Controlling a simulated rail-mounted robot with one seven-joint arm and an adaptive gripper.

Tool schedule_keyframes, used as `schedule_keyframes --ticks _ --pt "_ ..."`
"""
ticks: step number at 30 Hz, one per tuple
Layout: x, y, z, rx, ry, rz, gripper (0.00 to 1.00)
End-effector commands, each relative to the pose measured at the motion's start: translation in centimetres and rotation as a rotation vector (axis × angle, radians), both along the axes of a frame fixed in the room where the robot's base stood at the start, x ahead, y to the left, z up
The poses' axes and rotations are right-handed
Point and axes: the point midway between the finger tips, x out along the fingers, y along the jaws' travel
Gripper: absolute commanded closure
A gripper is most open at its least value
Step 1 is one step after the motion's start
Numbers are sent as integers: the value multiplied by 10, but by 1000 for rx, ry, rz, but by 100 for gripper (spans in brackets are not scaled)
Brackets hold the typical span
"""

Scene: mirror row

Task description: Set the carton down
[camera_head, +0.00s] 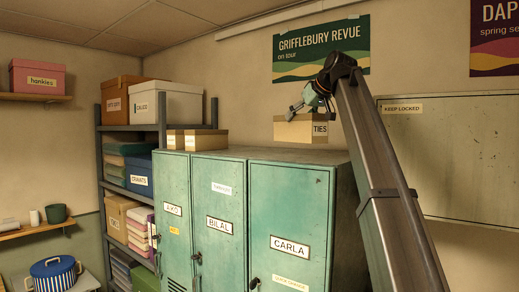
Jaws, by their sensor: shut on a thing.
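A tan carton (293,131) labelled "TIES" is at the top of the green lockers, near the right part of their top. My gripper (300,113) is directly above the carton, at the end of my arm, and is shut on its upper part. The locker top hides or meets the carton's lower edge, so I cannot tell whether it touches the surface. The carton looks level.
Green lockers (270,215) labelled AKO, BILAL and CARLA stand below. Two small tan boxes (205,140) sit at the left end of their top. A loaded metal shelf (130,128) stands left. A wall cabinet marked "KEEP LOCKED" (455,160) is at right.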

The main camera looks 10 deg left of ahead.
Motion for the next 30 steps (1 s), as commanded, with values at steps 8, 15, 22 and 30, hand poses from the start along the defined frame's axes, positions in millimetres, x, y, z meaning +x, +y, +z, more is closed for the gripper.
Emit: schedule_keyframes --ticks 8,15,22,30 --pt "2 -2 -26 1 1 -12 73" --pt "2 -2 -48 0 0 -10 73" --pt "3 -2 -49 1 -1 -10 73" --pt "3 -2 -52 -1 1 -10 3"
